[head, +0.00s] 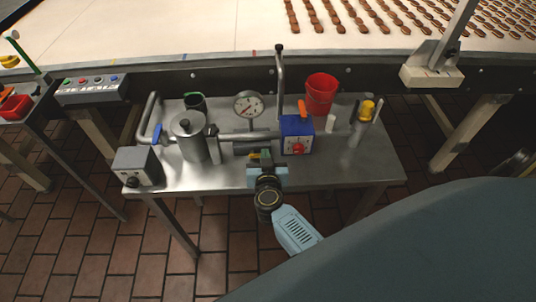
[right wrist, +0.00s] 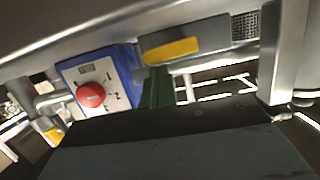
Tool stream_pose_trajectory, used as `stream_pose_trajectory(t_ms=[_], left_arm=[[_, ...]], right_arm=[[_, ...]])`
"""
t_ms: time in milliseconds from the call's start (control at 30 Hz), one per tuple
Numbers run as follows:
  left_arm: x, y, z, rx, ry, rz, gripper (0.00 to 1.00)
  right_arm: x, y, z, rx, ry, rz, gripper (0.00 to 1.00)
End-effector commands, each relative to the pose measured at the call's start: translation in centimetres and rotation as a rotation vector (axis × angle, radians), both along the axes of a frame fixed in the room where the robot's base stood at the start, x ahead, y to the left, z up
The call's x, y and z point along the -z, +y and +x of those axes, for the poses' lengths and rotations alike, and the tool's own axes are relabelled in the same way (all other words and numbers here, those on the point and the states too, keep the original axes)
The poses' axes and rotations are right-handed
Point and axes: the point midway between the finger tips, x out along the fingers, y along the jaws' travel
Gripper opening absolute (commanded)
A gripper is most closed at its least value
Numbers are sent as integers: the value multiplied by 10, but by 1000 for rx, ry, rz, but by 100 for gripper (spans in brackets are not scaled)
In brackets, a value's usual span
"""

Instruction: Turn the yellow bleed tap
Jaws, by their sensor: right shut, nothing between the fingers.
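The yellow tap (head: 367,110) sits on top of an upright metal fitting at the right end of the steel bench's pipework. In the right wrist view a small yellow patch (right wrist: 54,134) shows at the left, beyond the blue box; I cannot tell for sure that it is the tap. My right gripper (head: 262,158) is shut and empty over the bench's front part, left of the blue box and well left of the tap. A yellow strip and a green piece show close to the camera in the right wrist view. My left gripper is not in view.
A blue box (head: 296,135) with a red knob (right wrist: 91,94) stands between gripper and tap. A red bucket (head: 320,94), gauge (head: 248,104), metal canister (head: 189,136) and grey box (head: 137,166) stand on the bench (head: 350,185). A conveyor runs behind.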

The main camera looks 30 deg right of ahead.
Motion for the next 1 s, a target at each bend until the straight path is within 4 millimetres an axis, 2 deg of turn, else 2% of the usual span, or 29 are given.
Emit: stream_pose_trajectory(t_ms=[233, 567, 800, 1000], left_arm=[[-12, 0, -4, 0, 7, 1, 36], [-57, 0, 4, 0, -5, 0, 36], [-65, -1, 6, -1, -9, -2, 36], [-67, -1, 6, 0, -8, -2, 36]], right_arm=[[-11, -1, 0, 3, 1, -1, 0], [-47, 2, 1, 0, 0, 0, 0], [-54, 28, -51, 0, 3, 3, 0], [-61, 42, -77, 0, 1, 2, 0]])
